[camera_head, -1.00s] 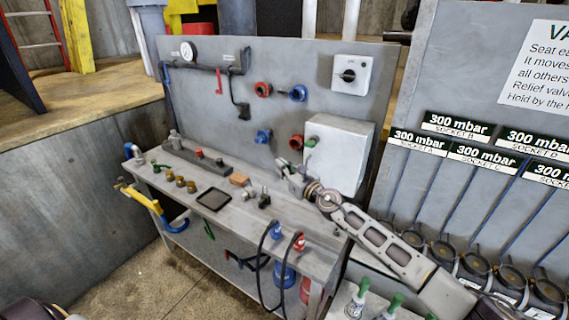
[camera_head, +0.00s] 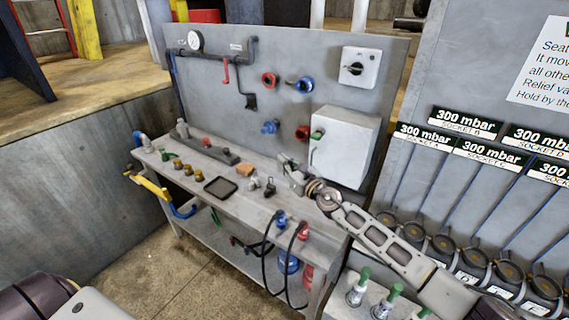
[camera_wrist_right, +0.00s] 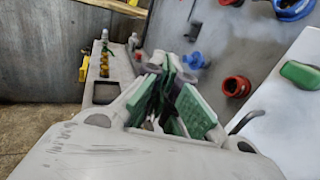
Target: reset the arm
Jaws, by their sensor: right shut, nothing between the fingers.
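My right arm (camera_head: 385,245) comes in from the lower right and reaches over the right part of the grey workbench (camera_head: 215,208). My right gripper (camera_head: 287,168) is at the arm's far end, in front of the upright panel and left of the grey box (camera_head: 342,148). In the right wrist view the gripper (camera_wrist_right: 163,95) shows its green finger pads close together, with nothing held between them. Part of my left arm (camera_head: 75,300) shows at the lower left corner; its gripper is out of view.
The bench holds a black tray (camera_head: 220,187), brass fittings (camera_head: 187,169) and a brown block (camera_head: 245,169). The panel (camera_head: 215,105) carries red and blue valves. Black hoses (camera_head: 267,260) hang at the bench front. Labelled sockets (camera_head: 440,243) stand at right. Open floor lies front left.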

